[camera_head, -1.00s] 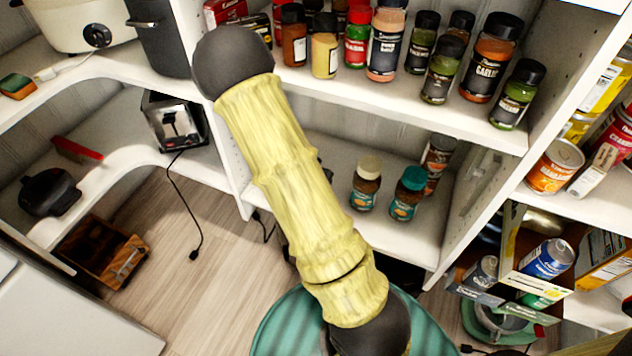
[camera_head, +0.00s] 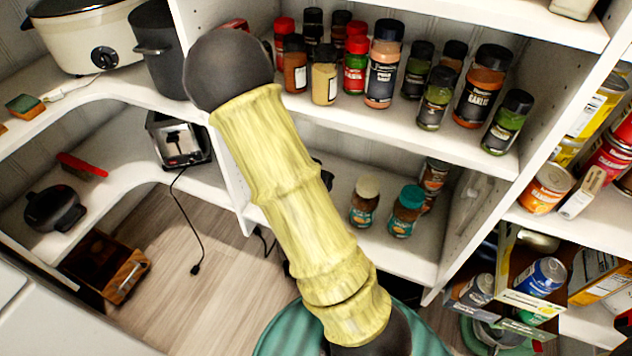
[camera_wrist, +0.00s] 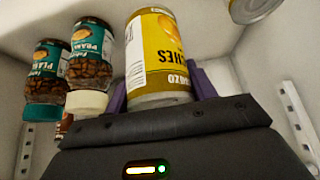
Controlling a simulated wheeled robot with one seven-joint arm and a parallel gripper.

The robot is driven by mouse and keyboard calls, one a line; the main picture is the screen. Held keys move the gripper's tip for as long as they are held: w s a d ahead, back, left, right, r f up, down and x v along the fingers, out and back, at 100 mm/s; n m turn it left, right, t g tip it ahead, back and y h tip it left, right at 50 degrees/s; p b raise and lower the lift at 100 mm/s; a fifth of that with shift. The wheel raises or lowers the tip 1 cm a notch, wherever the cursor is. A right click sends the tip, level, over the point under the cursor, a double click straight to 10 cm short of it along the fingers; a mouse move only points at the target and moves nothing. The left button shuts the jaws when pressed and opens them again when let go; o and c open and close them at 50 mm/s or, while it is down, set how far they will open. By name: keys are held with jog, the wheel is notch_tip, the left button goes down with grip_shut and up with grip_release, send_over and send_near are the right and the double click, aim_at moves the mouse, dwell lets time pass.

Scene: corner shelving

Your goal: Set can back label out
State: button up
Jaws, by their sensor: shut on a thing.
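A yellow can (camera_wrist: 168,60) is between the purple fingers of my gripper (camera_wrist: 160,86) in the wrist view. My gripper is shut on it. Its yellow printed side and the edge of a white barcode panel face the wrist camera; the print reads upside down there, as does that on the jars beside it. The can's far side is hidden. In the head view my arm covers the gripper and the can.
Two peanut jars, one teal-lidded (camera_head: 405,212) and one cream-lidded (camera_head: 364,203), stand on the lower shelf (camera_head: 395,256); they are close left of the can in the wrist view. Spice jars (camera_head: 383,65) line the shelf above. Another can (camera_wrist: 252,8) shows top right in the wrist view.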

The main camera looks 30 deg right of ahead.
jog(key=w+a+f+n+t+y, duration=0.1)
jog(key=w+a+n, duration=0.15)
jog(key=a, duration=0.55)
jog(key=w+a+f+n+y+b, duration=0.1)
jog(key=a+n, duration=0.2)
jog(key=a, duration=0.4)
jog(key=w+a+f+n+t+y, duration=0.1)
jog(key=w+a+f+n+y, duration=0.1)
jog(key=a, duration=0.6)
jog(key=s+a+f+n+y, duration=0.1)
jog(key=s+a+n, duration=0.1)
jog(key=a, duration=0.8)
jog(key=s+a+f+n+y, duration=0.1)
jog(key=a+n, duration=0.4)
jog(key=a, duration=0.5)
jog(key=shift+s+y+b, duration=0.4)
jog(key=shift+s+y, duration=0.3)
jog(key=shift+s, duration=0.5)
